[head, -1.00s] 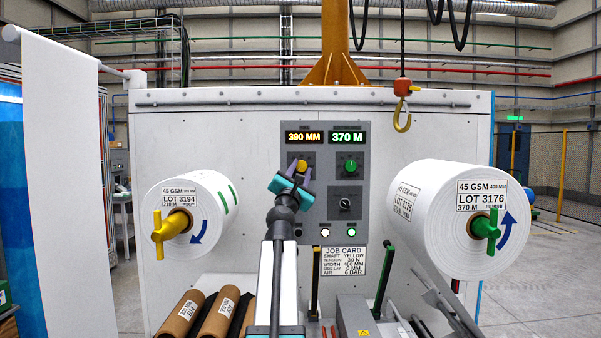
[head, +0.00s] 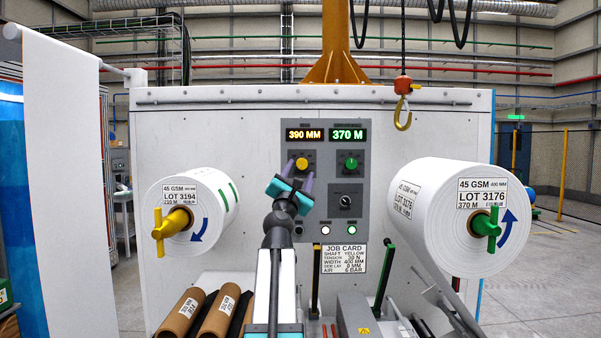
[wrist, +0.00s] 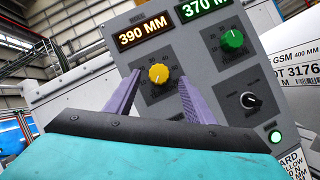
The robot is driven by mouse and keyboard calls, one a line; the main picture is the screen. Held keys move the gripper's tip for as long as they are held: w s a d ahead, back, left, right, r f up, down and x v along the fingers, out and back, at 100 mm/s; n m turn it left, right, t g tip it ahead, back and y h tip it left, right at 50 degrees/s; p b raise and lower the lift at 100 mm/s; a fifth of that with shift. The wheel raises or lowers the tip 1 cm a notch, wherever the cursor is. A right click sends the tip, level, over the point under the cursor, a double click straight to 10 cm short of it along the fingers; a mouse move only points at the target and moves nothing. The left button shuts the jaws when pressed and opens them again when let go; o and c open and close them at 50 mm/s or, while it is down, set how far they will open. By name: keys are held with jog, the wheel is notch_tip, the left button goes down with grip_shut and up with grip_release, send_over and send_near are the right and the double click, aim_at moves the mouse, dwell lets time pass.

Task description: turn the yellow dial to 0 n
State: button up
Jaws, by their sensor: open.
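The yellow dial (head: 302,164) is on the grey control panel (head: 323,214), under a display (head: 304,135) reading 390 MM. In the wrist view the yellow dial (wrist: 159,73) shows between my two finger tips, with a ring of scale marks around it. Its exact setting is too small to read. My gripper (head: 299,174) is open in front of the panel, its purple fingers pointing at the dial. In the wrist view my gripper (wrist: 158,78) has one finger on each side of the dial, and I see no clear contact.
A green dial (head: 351,164) under a 370 M display and a black knob (head: 345,200) are to the right. Lit buttons (head: 325,230) and a job card (head: 344,259) are below. Large white rolls (head: 445,225) flank the panel. A yellow hook (head: 402,115) hangs upper right.

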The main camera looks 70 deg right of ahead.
jog(key=b+v, duration=0.1)
jog(key=v, duration=0.9)
jog(key=shift+a+f, duration=0.15)
jog(key=shift+a, duration=0.1)
dwell(0.5)
